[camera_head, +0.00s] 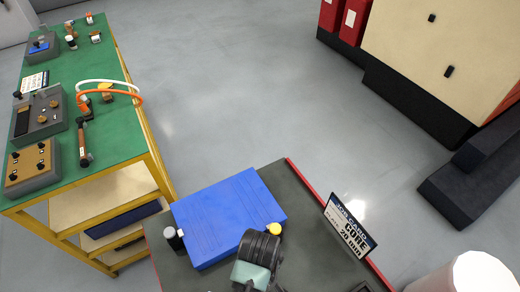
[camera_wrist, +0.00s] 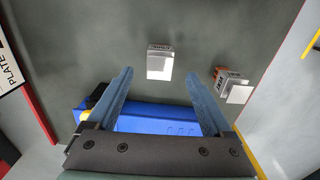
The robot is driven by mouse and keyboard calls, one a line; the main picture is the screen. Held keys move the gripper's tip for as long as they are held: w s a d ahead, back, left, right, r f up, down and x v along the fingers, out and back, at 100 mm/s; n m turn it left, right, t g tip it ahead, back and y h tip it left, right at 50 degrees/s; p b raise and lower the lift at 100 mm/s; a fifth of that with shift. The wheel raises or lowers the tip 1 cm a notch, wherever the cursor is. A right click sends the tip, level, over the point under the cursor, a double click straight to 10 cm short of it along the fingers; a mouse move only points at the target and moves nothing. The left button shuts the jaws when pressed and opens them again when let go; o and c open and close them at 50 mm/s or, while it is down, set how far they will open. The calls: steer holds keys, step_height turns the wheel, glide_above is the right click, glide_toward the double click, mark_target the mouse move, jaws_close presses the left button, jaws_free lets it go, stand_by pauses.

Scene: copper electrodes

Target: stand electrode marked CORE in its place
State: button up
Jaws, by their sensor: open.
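In the wrist view my gripper (camera_wrist: 158,76) is open, its two blue-grey fingers wide apart with nothing between their tips. A small block (camera_wrist: 160,64) with a pale face and a dark lettered edge is on the dark surface, just beyond the tips and between their lines. In the head view my wrist (camera_head: 258,262) hides the blocks and my fingertips.
A blue slab (camera_head: 225,215) covers part of the dark tabletop (camera_head: 305,210). A dark-and-white cylinder (camera_head: 174,238) and a yellow knob (camera_head: 274,229) flank the slab. A card reading PLATE (camera_wrist: 10,68) shows at the wrist view's left.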

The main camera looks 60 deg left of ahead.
steer(key=shift+f+p, duration=0.3)
steer(key=shift+f, duration=1.9)
jaws_close()
steer(key=shift+r, duration=0.1)
